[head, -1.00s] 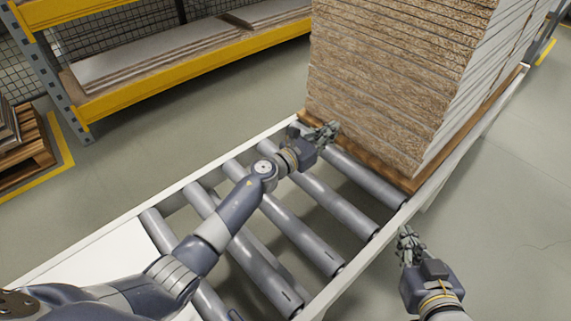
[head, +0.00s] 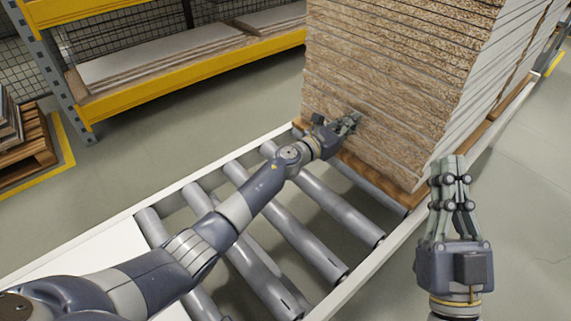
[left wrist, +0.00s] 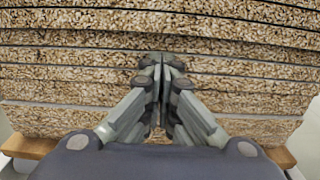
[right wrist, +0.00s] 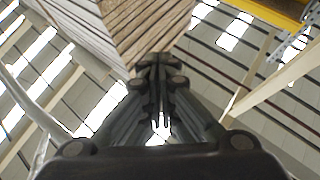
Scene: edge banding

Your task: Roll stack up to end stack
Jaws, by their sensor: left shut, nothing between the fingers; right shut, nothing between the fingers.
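The stack (head: 385,75) is a tall pile of chipboard panels with white faces, standing on a wooden base board (head: 365,172) on the roller conveyor. Its rough panel edges fill the left wrist view (left wrist: 70,70). My left gripper (head: 352,120) is shut and empty, its fingertips at the stack's near face, low down; I cannot tell whether they touch. My right gripper (head: 449,163) is shut and empty, pointing up beside the near right corner of the stack. In the right wrist view the stack (right wrist: 150,25) rises behind its fingers. The end stack cannot be made out separately.
Bare grey rollers (head: 290,220) lie between white side rails (head: 385,253) in front of the stack. A yellow rack (head: 190,75) with panels stands at the back left. A pallet (head: 30,145) is at the far left. The floor to the right is clear.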

